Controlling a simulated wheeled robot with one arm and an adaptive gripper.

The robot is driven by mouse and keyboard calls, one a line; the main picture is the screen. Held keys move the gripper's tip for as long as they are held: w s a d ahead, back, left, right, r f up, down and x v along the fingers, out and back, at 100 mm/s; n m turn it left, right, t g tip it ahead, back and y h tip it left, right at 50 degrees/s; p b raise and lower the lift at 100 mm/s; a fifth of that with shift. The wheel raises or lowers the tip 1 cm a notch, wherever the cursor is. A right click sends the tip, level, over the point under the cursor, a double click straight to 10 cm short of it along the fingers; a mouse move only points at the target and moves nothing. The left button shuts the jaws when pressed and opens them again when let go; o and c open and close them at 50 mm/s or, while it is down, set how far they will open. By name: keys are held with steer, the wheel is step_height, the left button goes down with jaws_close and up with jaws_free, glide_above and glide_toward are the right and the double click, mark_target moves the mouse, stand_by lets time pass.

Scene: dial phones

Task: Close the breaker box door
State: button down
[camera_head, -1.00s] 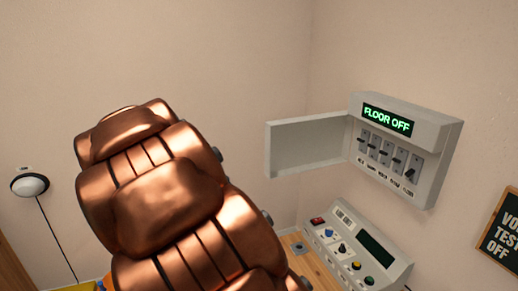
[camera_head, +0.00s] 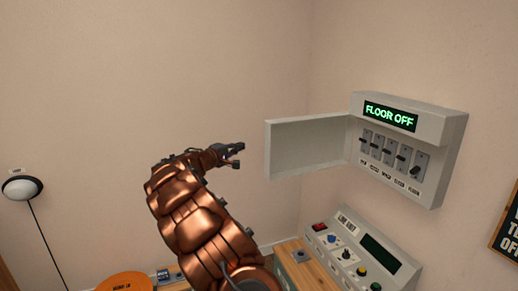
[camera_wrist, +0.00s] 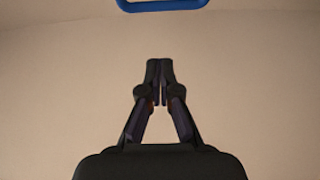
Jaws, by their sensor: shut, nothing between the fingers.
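The grey breaker box (camera_head: 405,148) is on the right wall, with a green "FLOOR OFF" display and a row of switches. Its door (camera_head: 308,146) stands wide open, hinged at the box's left side and reaching out to the left. My gripper (camera_head: 240,155) is left of the door's free edge in the head view, apart from it in the picture; the depth between them is hard to tell. In the wrist view my gripper (camera_wrist: 160,68) has its fingertips together with nothing between them. The door does not clearly show in the wrist view.
A grey console (camera_head: 352,252) with buttons and a dark screen stands below the box on a wooden surface. An orange disc (camera_head: 124,282) is at the bottom left. A white-and-black wall fixture (camera_head: 22,187) hangs at left. A blue bar (camera_wrist: 162,4) crosses the wrist view's top.

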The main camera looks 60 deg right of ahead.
steer(key=s+d+p, duration=0.2)
steer(key=d, duration=0.7)
steer(key=shift+s+d+f, duration=0.2)
steer(key=shift+s+f, duration=0.1)
steer(key=shift+s, duration=0.1)
stand_by(0.8)
steer(key=shift+s+a+f+t+b, duration=0.1)
steer(key=shift+a+f+t+b, duration=0.05)
steer(key=shift+t+b, duration=0.2)
